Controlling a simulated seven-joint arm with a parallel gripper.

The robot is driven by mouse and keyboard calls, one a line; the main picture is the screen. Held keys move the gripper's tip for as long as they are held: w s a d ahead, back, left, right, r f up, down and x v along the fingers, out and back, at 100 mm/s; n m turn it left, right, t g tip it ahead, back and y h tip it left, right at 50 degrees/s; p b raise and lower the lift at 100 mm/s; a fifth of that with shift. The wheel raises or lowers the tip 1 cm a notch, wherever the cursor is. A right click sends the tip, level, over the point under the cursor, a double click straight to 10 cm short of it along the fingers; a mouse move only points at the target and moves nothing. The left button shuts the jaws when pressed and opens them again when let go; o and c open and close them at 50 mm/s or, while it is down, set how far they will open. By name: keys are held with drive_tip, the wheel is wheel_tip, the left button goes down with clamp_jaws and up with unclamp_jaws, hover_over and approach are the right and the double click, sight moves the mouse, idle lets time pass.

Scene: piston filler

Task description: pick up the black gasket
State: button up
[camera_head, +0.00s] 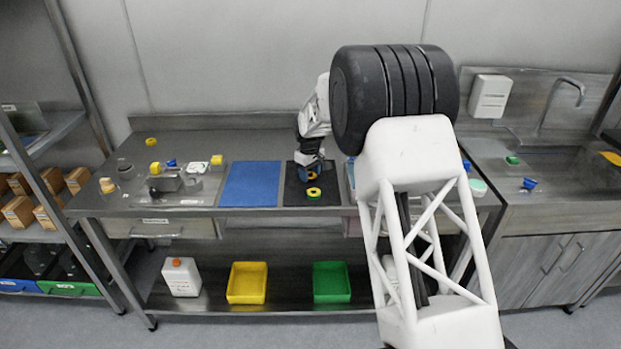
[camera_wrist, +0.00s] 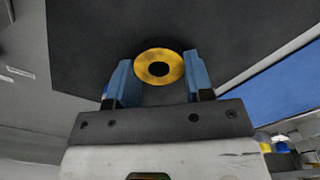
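I cannot make out a black gasket in either view. In the wrist view a yellow ring (camera_wrist: 159,67) with a dark centre lies between the two blue fingertips of my gripper (camera_wrist: 159,75). Its sides look close to both fingers; I cannot tell whether they touch it. In the head view my gripper (camera_head: 312,176) points down over the black mat (camera_head: 329,170), with a bit of yellow at its fingertips. A yellow ring with green at its edge (camera_head: 314,192) lies on the mat just in front of the gripper.
A blue mat (camera_head: 251,184) lies left of the black one. Further left are a grey fixture (camera_head: 170,181), yellow and white pieces and clear containers. A yellow bin (camera_head: 247,283) and a green bin (camera_head: 331,282) stand on the lower shelf. My arm hides part of the bench's right.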

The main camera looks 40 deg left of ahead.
sight(310, 175)
drive_tip(key=shift+c, duration=1.1)
drive_tip(key=shift+r, duration=1.55)
drive_tip(key=shift+d+r, duration=0.1)
drive_tip(key=shift+r, duration=0.2)
drive_tip(key=s+d, duration=0.3)
drive_tip(key=d, duration=0.1)
drive_tip(key=s+d+r, duration=0.1)
drive_tip(key=s+d, duration=0.2)
drive_tip(key=d, duration=0.1)
drive_tip(key=s+d, duration=0.3)
drive_tip(key=d, duration=0.1)
drive_tip(key=shift+s+d+r, duration=0.15)
drive_tip(key=shift+s+d, duration=0.15)
drive_tip(key=w+d+r+m, duration=0.1)
drive_tip(key=w+d, duration=0.3)
drive_tip(key=w, duration=0.5)
drive_tip(key=w+d+r+m, duration=0.2)
drive_tip(key=w+d, duration=0.3)
drive_tip(key=w, duration=0.5)
drive_tip(key=w+d+r+m, duration=0.1)
drive_tip(key=w+d+r, duration=0.2)
drive_tip(key=w, duration=0.6)
drive_tip(key=shift+w+d+m, duration=0.2)
drive_tip(key=shift+d+m, duration=0.1)
drive_tip(key=shift+d, duration=0.55)
